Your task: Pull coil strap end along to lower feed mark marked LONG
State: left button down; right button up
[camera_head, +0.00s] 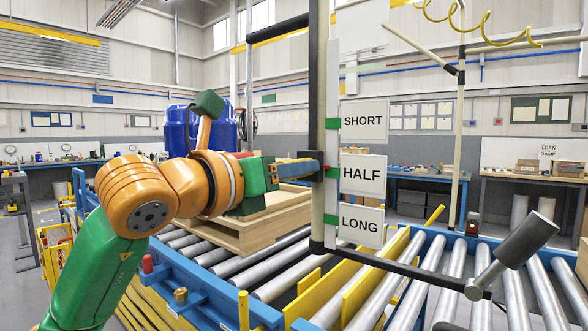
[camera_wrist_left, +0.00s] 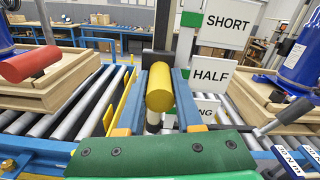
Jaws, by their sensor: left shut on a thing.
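A dark upright post (camera_head: 317,90) with a pale strip beside it carries green marks and the signs SHORT (camera_head: 364,122), HALF (camera_head: 363,176) and LONG (camera_head: 361,225), top to bottom. My left gripper (camera_head: 316,166) is at this post, about level with HALF and above LONG. My right gripper is not in view.
A wooden pallet (camera_head: 240,236) stands on the roller conveyor (camera_head: 285,262) behind my left arm. A black bar with a grey cylinder (camera_head: 527,240) sticks out at the lower right of the post. Yellow and blue rails edge the rollers. Air beside the LONG sign looks clear.

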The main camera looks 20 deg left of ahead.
pick_arm(q)
notch_tip(320, 180, down, 8)
jog(key=b, duration=0.6)
jog(key=shift+f, duration=0.25)
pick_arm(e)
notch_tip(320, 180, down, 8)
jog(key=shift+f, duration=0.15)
pick_arm(q)
jog(key=shift+r, duration=0.1)
jog(key=c, duration=0.6)
grip_release()
jog(key=b+v, duration=0.2)
jog(key=v, duration=0.5)
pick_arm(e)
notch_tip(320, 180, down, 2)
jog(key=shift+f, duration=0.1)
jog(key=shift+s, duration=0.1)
